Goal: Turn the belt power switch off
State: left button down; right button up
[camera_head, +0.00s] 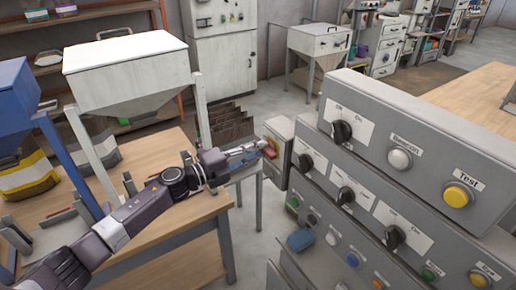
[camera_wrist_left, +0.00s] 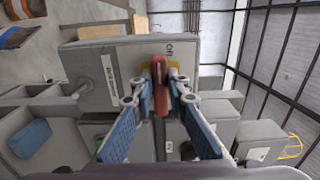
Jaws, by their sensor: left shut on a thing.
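The belt power switch looks to be the small grey box (camera_head: 281,126) left of the large control panel, with a red handle (camera_head: 269,149) on a yellow plate. In the left wrist view the box (camera_wrist_left: 100,88) fills the middle, with a white label and sideways lettering that seems to read "Off" near the handle. My left gripper (camera_head: 262,150) reaches in from the left and is shut on the red handle. In the left wrist view its fingertips (camera_wrist_left: 159,88) press on both sides of the handle (camera_wrist_left: 160,72). My right gripper is not in view.
The stepped control panel (camera_head: 417,141) with black knobs and coloured buttons stands close on the right. A wooden table (camera_head: 170,222) with a white hopper (camera_head: 125,75) and a blue hopper (camera_head: 15,95) lies under and behind my left arm. Open floor shows behind the switch box.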

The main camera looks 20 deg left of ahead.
pick_arm(q)
jog(key=shift+r, duration=0.1)
dwell(0.3)
jog(key=c, duration=2)
grip_release()
jog(key=shift+o, duration=0.6)
jog(key=shift+w, duration=0.1)
jog(key=v, duration=1.2)
jog(key=shift+f, duration=0.2)
